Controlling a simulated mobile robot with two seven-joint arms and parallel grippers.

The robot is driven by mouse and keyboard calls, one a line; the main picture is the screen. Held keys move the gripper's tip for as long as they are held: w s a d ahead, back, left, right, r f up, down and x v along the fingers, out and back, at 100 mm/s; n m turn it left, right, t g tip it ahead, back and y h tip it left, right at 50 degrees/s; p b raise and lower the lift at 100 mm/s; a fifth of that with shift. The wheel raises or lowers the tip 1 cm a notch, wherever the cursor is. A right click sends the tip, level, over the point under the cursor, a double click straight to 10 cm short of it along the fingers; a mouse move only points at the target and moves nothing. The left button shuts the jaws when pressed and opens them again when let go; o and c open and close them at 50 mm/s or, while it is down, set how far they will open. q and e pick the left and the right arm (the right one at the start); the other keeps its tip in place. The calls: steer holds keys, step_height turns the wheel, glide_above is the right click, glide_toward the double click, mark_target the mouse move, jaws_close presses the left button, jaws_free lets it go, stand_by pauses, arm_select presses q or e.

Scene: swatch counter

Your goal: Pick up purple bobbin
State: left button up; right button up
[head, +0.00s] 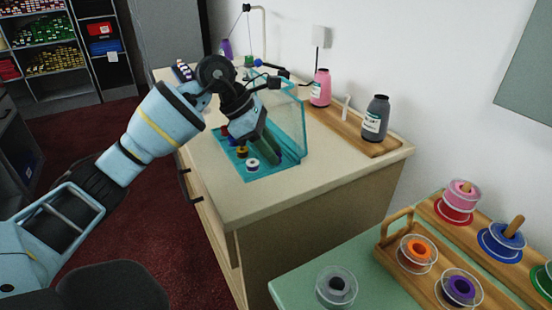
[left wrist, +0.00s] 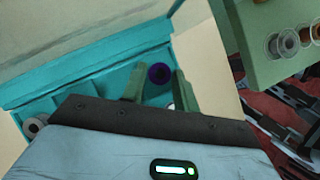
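A teal open box (head: 288,168) with a clear raised lid sits on the cream counter and holds several bobbins. My left gripper (head: 272,158) reaches down into it. In the left wrist view a purple bobbin (left wrist: 159,73) lies in the box, between and just beyond the two green fingertips of my left gripper (left wrist: 158,84), which are apart. I cannot tell whether either finger touches it. In the head view that bobbin is hidden by the gripper. Another purple bobbin (head: 461,289) sits on the wooden tray at the front right. My right gripper is not in view.
A white bobbin (head: 252,164) and a yellow one (head: 241,152) lie in the box near the gripper. The clear lid (head: 291,125) stands close behind my wrist. A pink bottle (head: 321,88) and a grey bottle (head: 375,119) stand on a wooden board along the wall.

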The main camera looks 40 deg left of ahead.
arm_select(q)
steer(key=shift+d+f, duration=0.1)
steer(key=shift+f, duration=0.05)
steer(key=shift+c, duration=0.2)
steer(key=c, duration=0.6)
steer(key=shift+r, duration=0.35)
step_height(320, 180, up, 3)
steer(key=shift+f+p, duration=0.1)
steer(key=shift+p, duration=0.2)
steer(key=s+d, duration=0.2)
steer(key=s, duration=0.2)
steer(key=s+d+r, duration=0.1)
steer(key=s+d, duration=0.2)
steer(key=s, duration=0.2)
steer(key=s+d, duration=0.2)
steer(key=s, duration=0.3)
steer(key=shift+s+d+r+b, duration=0.1)
steer(key=shift+d+r+b, duration=0.15)
steer(key=shift+b, duration=0.1)
